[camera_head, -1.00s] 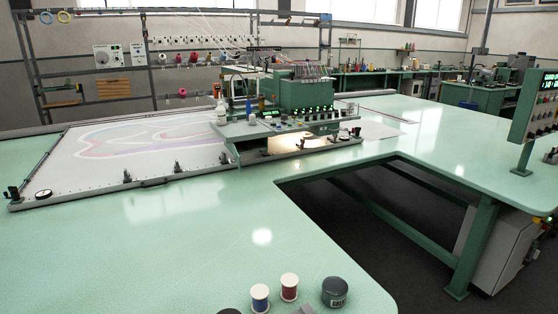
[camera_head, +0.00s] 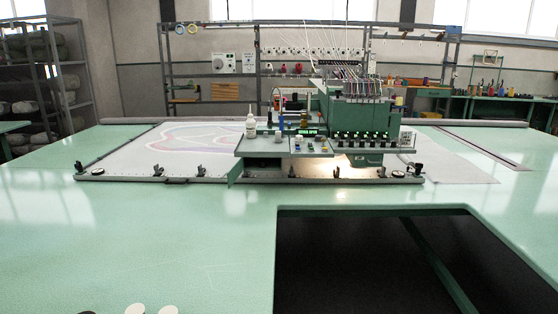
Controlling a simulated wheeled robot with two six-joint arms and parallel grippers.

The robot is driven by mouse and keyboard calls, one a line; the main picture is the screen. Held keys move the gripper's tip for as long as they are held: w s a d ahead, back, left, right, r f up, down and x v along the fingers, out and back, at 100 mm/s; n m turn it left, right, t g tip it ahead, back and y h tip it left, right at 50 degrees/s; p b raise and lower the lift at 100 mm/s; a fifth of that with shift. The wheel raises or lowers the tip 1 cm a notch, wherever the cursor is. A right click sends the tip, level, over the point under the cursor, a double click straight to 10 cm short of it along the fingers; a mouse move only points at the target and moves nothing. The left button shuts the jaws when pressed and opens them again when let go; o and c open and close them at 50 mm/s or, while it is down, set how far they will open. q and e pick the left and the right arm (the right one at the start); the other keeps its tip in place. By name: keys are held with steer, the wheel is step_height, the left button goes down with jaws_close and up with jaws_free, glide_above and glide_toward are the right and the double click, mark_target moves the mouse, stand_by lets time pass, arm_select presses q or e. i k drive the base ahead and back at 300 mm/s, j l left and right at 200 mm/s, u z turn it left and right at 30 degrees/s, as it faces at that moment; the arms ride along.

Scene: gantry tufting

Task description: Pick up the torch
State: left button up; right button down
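I cannot make out a torch for certain in this view. Small items stand on the deck of the green tufting machine (camera_head: 356,112): a white bottle (camera_head: 250,128), a slim blue upright item (camera_head: 281,120) and a few small pieces too small to tell. The machine sits over a framed cloth (camera_head: 128,163) with a coloured curved pattern. Neither of my grippers is in view.
The green table (camera_head: 120,230) is broad and mostly clear in front. A cut-out with dark floor (camera_head: 345,265) opens at front right. White spool tops (camera_head: 167,310) show at the bottom edge. Shelves (camera_head: 40,85) stand back left, a rack (camera_head: 220,88) behind.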

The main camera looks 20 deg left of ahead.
mark_target(263, 160)
steer(key=i+l+u, duration=0.1)
steer(key=i+l, duration=0.25)
steer(key=l, duration=0.25)
steer(key=i+l+u, duration=0.15)
steer(key=l, duration=0.2)
steer(key=i+l, duration=0.15)
steer(key=l, duration=0.15)
steer(key=i+l+u, duration=0.15)
steer(key=l, duration=0.2)
